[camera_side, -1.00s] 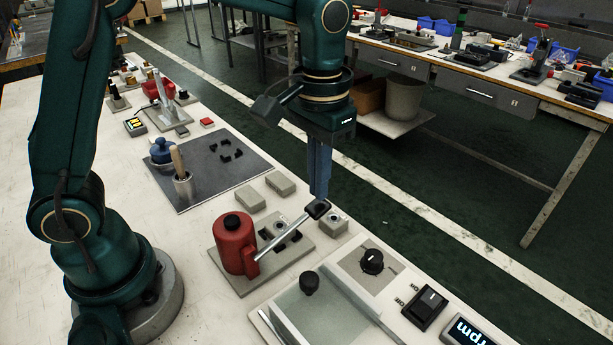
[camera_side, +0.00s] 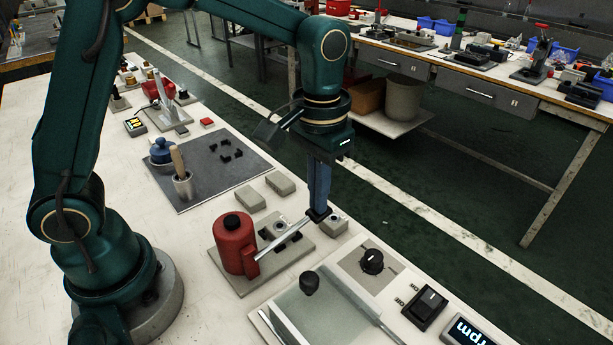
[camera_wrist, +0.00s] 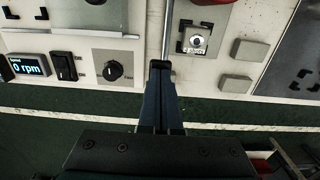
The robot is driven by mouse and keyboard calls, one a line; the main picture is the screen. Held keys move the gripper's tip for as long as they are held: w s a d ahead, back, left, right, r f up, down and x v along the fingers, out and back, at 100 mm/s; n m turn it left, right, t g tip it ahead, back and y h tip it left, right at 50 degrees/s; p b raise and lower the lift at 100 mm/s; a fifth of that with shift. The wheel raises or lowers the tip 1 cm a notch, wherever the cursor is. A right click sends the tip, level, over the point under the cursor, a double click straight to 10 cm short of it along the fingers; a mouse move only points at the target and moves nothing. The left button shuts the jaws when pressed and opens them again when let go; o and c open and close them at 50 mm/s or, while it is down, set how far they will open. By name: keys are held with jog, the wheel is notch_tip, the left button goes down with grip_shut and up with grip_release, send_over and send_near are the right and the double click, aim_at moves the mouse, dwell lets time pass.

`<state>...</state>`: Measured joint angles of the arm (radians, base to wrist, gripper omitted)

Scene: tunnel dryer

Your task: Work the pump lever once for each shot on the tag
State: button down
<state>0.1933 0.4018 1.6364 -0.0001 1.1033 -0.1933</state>
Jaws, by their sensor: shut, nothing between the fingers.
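The red pump body (camera_side: 234,243) stands upright on a grey base plate (camera_side: 290,258). Its edge shows at the top of the wrist view (camera_wrist: 208,2). The silver pump lever (camera_side: 287,235) slants up from the body to a black end knob (camera_side: 319,215). My gripper (camera_side: 319,208) is shut and empty, pointing down, with its fingertips at the top of the knob, apparently touching it. In the wrist view the lever rod (camera_wrist: 167,28) runs to my fingertips (camera_wrist: 160,68). A small tag (camera_wrist: 197,53) beside the round fitting appears to read "4 SHOTS", but the print is tiny.
Two grey blocks (camera_side: 280,183) lie behind the pump. A panel with a black dial (camera_side: 372,261), a rocker switch (camera_side: 425,308) and a display reading 0 rpm (camera_wrist: 27,67) stands to the right. A dark mat (camera_side: 215,168) holds a brush pot. The bench at front left is clear.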

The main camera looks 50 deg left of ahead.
jog(key=shift+f, duration=1.55)
jog(key=shift+r, duration=4)
notch_tip(320, 180, up, 4)
jog(key=shift+f, duration=3.05)
jog(key=shift+f, duration=0.1)
